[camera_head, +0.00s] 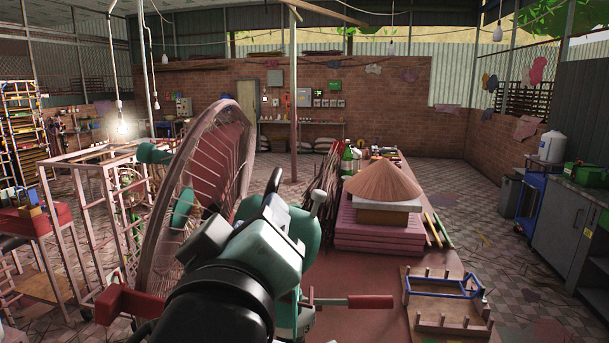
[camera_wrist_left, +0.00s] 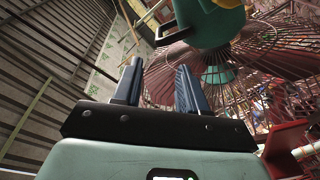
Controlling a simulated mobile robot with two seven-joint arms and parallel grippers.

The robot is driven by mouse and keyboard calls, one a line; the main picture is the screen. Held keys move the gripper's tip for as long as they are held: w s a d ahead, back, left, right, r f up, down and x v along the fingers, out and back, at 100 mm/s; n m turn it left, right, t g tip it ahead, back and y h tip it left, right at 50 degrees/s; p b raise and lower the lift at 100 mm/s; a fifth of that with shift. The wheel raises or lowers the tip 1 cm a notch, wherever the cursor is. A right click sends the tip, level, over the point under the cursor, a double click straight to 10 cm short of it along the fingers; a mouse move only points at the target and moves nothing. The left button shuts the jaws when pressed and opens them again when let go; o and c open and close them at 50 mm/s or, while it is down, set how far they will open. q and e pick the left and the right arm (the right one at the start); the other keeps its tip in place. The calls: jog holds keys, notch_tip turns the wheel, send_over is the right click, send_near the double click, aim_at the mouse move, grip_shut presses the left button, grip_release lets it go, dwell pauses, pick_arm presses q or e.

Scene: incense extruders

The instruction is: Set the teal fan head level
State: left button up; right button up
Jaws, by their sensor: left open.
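The fan has a large round wire cage (camera_head: 247,150) with a teal hub (camera_head: 183,207). Seen from the head, the cage leans, its top further right than its bottom. The teal motor housing (camera_head: 303,222) is partly hidden behind my left gripper (camera_head: 273,195). My right gripper is not in view.
A red-handled rod (camera_head: 370,302) sticks out right of the fan. The table holds a pink stack (camera_head: 375,232) under a brown cone (camera_head: 383,182), and a wooden peg rack (camera_head: 450,318) with a blue frame. A metal frame (camera_head: 95,205) stands left. Open tiled floor lies right.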

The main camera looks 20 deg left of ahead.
aim_at(271, 187)
pick_arm(q)
jog(key=p+x, duration=0.3)
jog(key=x, duration=0.8)
jog(key=shift+w+a+r, duration=0.15)
jog(key=shift+w+r, duration=0.05)
jog(key=shift+w, duration=0.1)
jog(key=shift+w+a+f, duration=0.1)
jog(key=shift+w+a, duration=0.1)
jog(key=shift+w, duration=0.4)
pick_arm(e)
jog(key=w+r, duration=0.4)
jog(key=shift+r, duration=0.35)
pick_arm(q)
jog(key=shift+s, duration=0.15)
grip_shut()
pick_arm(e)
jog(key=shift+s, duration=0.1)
